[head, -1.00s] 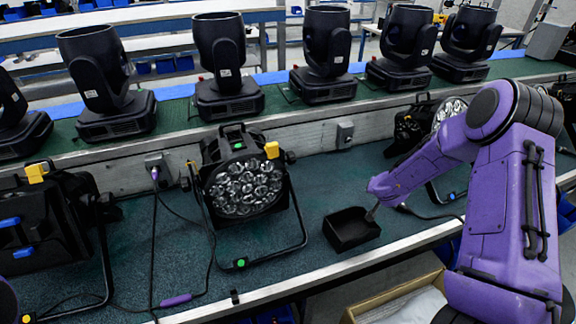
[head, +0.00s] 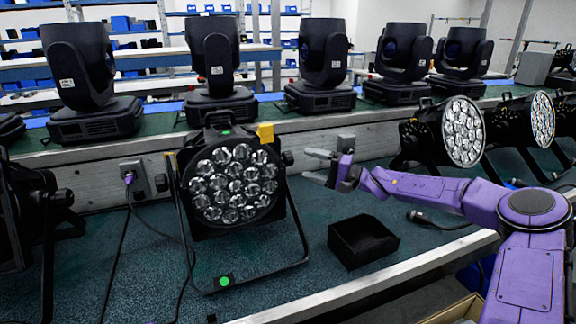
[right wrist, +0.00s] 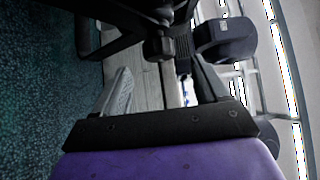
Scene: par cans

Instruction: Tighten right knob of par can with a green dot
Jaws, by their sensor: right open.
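The par can with a green dot (head: 232,184) stands on the green bench in the head view, its lens cluster facing me. The green dot (head: 224,281) is on the foot of its bracket. Its right knob (head: 288,158) is a small dark knob where the bracket meets the housing. My right gripper (head: 314,166) is open, its fingers pointing left towards that knob and a short way from it. In the right wrist view, a dark knob (right wrist: 160,48) shows ahead of and between the open fingers (right wrist: 160,82), not touching them. My left gripper is out of view.
An empty black bin (head: 362,241) sits on the bench below my right gripper. More par cans (head: 462,132) stand at right and one at far left. Moving-head lights (head: 324,65) line the raised shelf behind. Cables lie left of the par can.

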